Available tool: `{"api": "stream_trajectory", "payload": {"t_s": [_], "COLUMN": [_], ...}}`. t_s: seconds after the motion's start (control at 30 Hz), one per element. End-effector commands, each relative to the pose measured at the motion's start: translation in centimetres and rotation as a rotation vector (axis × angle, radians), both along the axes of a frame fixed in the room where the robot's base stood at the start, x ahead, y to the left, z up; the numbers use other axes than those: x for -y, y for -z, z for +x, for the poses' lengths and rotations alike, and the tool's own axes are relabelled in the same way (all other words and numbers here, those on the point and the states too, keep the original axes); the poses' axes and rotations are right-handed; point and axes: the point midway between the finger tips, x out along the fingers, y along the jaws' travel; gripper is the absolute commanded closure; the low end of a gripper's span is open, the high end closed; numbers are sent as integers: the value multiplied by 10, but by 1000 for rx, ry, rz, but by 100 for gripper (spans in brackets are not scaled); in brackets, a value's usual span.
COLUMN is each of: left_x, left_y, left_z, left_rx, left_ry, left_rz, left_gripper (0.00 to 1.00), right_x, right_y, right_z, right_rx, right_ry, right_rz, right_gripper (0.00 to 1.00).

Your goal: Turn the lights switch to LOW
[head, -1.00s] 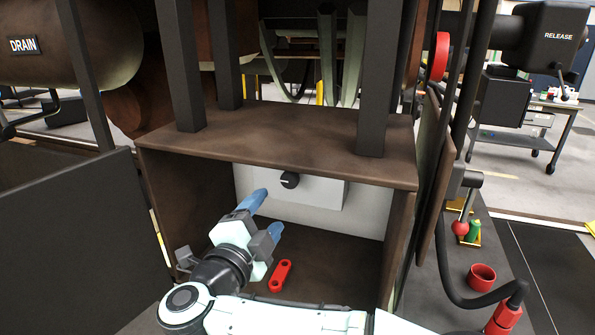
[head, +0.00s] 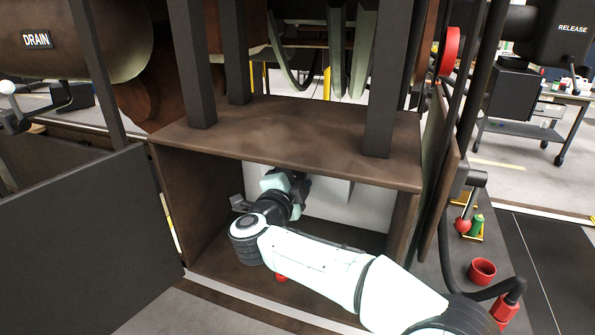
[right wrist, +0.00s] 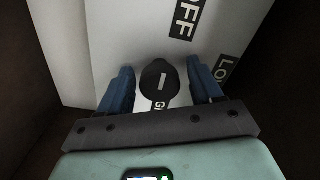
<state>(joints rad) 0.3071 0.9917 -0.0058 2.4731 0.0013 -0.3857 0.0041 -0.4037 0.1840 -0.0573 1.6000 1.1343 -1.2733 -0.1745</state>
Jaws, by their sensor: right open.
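The lights switch is a round black knob (right wrist: 159,84) with a white line, on a light panel (right wrist: 75,45) inside the brown open box. In the right wrist view, an OFF label (right wrist: 184,18) is above it, a partly visible label starting LO (right wrist: 228,70) is at its right, and one ending GH (right wrist: 160,106) is below it. My right gripper (right wrist: 161,88) is open, its blue fingers on either side of the knob; I cannot tell whether they touch it. In the head view my right gripper hides the knob. My left gripper is not in view.
The brown box (head: 290,150) has side walls and a top close around my right arm. A red part (head: 282,278) on its floor is mostly hidden by my arm. A dark panel (head: 85,240) stands at left; a red cup (head: 482,271) and a hose are at right.

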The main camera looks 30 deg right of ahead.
Motion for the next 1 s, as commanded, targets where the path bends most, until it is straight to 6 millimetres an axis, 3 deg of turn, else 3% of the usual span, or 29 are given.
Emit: {"api": "stream_trajectory", "payload": {"t_s": [0.27, 0.43, 0.77, 1.0], "left_x": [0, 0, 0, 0], "left_y": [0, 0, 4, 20], "left_z": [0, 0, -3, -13], "left_rx": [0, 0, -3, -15], "left_ry": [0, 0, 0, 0], "left_rz": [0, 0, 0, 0], "left_gripper": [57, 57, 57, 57], "right_x": [1, 1, 1, 1], "right_y": [1, 0, 2, 3], "right_z": [1, 1, 0, 0], "right_rx": [0, 0, 22, 118], "right_ry": [0, 0, 0, 0], "right_rz": [0, 0, 20, 102], "right_gripper": [35, 90, 91, 91]}}
